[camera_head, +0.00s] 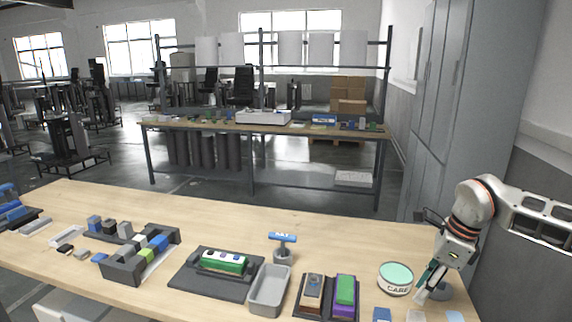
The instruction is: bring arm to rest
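My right arm comes in from the right edge. Its gripper (428,291) points down at the right end of the wooden table (345,235), just right of a round tin with a pale green lid (396,277). The fingertips are low, close to the tabletop and beside a small greyish round thing (441,292). The fingers are small and seen at an angle, so I cannot tell whether they are open or shut on anything. My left gripper is not in view.
A grey tray (255,302), a black fixture with a green-and-white part (222,261), a blue-topped tool on a stand (283,240) and a dark holder with purple and green blocks (345,291) fill the front middle. Block racks (125,269) stand left. The table's back strip is clear.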

